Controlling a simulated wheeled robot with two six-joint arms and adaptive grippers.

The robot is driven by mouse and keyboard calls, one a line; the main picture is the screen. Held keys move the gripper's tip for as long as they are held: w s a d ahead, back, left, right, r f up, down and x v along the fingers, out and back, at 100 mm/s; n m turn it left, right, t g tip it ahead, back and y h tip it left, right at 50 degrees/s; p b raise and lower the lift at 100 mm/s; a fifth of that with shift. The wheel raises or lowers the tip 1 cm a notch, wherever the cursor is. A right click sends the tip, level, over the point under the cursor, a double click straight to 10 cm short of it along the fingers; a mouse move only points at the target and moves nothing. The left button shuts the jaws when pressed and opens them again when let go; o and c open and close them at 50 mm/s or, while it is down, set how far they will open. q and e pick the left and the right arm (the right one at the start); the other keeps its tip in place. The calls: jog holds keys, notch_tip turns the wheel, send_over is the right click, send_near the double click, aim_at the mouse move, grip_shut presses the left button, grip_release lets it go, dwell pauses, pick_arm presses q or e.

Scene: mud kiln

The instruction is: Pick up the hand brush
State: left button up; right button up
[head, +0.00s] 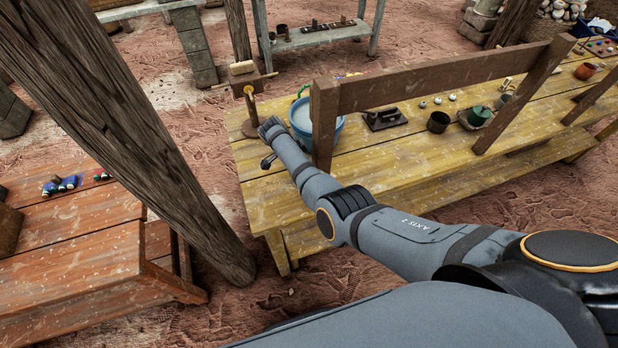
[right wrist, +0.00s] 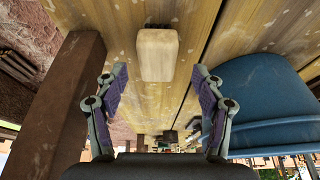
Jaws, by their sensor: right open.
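The hand brush appears to be the pale wooden block (right wrist: 157,55) on the yellow plank table (right wrist: 195,22) in the right wrist view. My right gripper (right wrist: 158,75) is open, with one finger on each side of the block's lower part in the picture; a gap shows on both sides. How far the fingertips are above the table is hard to judge. In the head view the block is hidden behind my right arm, which reaches to the table's left end. My left gripper is not in view.
A blue basin (head: 305,118) stands close to the right gripper, and a brown wooden post (head: 324,125) rises nearby. A wooden stand (head: 248,115) is at the table's left end. A dark pot (head: 438,122) stands farther right.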

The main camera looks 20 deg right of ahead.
jog(key=x, duration=0.1)
jog(key=b+x, duration=0.1)
jog(key=x, duration=0.1)
jog(key=shift+s+f+b, duration=0.3)
jog(key=shift+b, duration=0.1)
jog(key=shift+w+d+f, duration=0.1)
jog(key=shift+c, duration=0.2)
jog(key=c, duration=1.2)
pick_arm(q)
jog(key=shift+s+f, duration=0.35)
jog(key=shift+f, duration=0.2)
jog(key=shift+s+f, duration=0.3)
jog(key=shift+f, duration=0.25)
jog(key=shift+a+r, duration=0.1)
